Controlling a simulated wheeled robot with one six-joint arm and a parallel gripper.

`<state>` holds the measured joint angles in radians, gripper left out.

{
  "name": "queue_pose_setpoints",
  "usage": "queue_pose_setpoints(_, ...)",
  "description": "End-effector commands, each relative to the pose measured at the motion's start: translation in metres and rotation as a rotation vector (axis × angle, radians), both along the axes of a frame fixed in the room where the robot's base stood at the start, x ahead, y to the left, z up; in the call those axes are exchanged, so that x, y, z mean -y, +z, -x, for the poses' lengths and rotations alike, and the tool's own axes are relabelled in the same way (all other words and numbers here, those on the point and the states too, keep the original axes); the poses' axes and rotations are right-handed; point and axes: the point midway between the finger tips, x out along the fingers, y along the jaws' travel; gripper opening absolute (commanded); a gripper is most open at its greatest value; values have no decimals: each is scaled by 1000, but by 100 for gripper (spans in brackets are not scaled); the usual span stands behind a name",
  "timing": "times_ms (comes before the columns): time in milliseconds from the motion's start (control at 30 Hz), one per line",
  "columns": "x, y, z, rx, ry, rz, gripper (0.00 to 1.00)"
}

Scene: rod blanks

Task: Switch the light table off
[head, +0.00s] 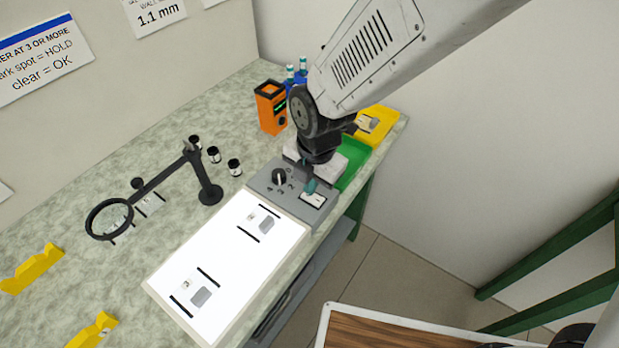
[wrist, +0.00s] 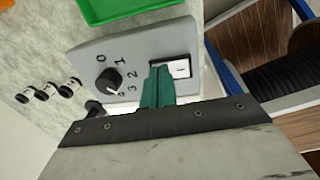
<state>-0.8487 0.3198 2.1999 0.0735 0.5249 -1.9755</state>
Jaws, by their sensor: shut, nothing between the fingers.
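The light table (head: 222,262) glows bright white. Its grey control box (head: 262,190) joins its far end and also shows in the wrist view (wrist: 90,52). On the box are a black round knob (wrist: 107,82) with a numbered scale from 0 and a white rocker switch (wrist: 182,69) in a black frame. The switch also shows in the head view (head: 314,201). My gripper (head: 310,187) is shut and empty, its teal fingertips (wrist: 158,70) right at the switch's edge. The fingers cover part of the switch's surround; I cannot tell whether they touch it.
A green tray (head: 353,165) and a yellow tray (head: 377,128) lie beyond the box. An orange device (head: 270,107) stands behind, near several small black-and-white vials (head: 235,168). A magnifier on a stand (head: 208,193) is to the left. Small parts lie on the glowing panel.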

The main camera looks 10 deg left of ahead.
Motion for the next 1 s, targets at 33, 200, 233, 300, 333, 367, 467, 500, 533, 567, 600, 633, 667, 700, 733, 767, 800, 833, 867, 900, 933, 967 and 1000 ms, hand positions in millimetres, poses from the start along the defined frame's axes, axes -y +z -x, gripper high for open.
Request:
queue_pose_setpoints(33, -6, -1, 3, -3, 12, 8, 0)
queue_pose_setpoints(200, -11, -2, 7, -9, 20, 20, 0)
queue_pose_setpoints(233, -11, -2, 7, -9, 20, 20, 0)
queue_pose_setpoints(300, -10, -2, 7, -9, 20, 21, 0)
queue_pose_setpoints(333, -10, -2, 7, -9, 20, 21, 0)
queue_pose_setpoints(367, -10, -2, 7, -9, 20, 21, 0)
queue_pose_setpoints(467, -7, -2, 8, -11, 19, 22, 0)
queue_pose_setpoints(500, -6, -2, 9, -11, 19, 22, 0)
queue_pose_setpoints(533, -4, -1, 9, -11, 19, 22, 0)
queue_pose_setpoints(567, -3, -1, 10, -11, 18, 21, 0)
queue_pose_setpoints(600, -1, -1, 10, -11, 18, 21, 0)
queue_pose_setpoints(633, 1, 0, 10, -11, 18, 21, 0)
queue_pose_setpoints(667, 2, 0, 11, -11, 18, 21, 0)
queue_pose_setpoints(700, 3, 0, 11, -10, 17, 22, 0)
queue_pose_setpoints(733, 4, 1, 12, -10, 17, 22, 0)
queue_pose_setpoints(767, 5, 1, 12, -10, 17, 21, 0)
queue_pose_setpoints(800, 6, 1, 12, -10, 18, 21, 0)
queue_pose_setpoints(833, 6, 1, 12, -10, 18, 21, 0)
queue_pose_setpoints(867, 5, 1, 12, -9, 18, 20, 0)
queue_pose_setpoints(900, 5, 1, 12, -9, 18, 20, 0)
queue_pose_setpoints(933, 5, 1, 12, -9, 18, 20, 0)
queue_pose_setpoints(967, 5, 1, 12, -9, 18, 20, 0)
queue_pose_setpoints(1000, 5, 1, 12, -9, 18, 20, 0)
